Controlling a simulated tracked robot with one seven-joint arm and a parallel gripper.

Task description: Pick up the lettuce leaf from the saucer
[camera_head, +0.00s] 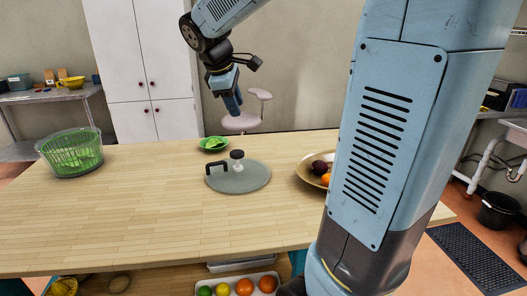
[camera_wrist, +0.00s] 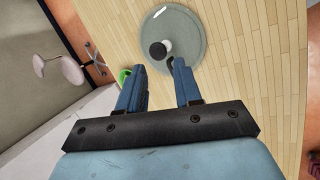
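The lettuce leaf (camera_head: 214,142) is light green and lies on a small green saucer (camera_head: 225,148) near the far edge of the wooden table. My gripper (camera_head: 233,106) hangs in the air above and beyond the saucer, pointing down, apart from the leaf. In the wrist view the two blue fingers of my gripper (camera_wrist: 158,66) are spread with nothing between them. A sliver of the green saucer (camera_wrist: 123,75) shows beside the left finger, which hides most of it. I cannot make out the leaf there.
A green basket (camera_head: 70,153) stands at the left, a fruit bowl (camera_head: 304,174) at the right. The table's left middle is clear.

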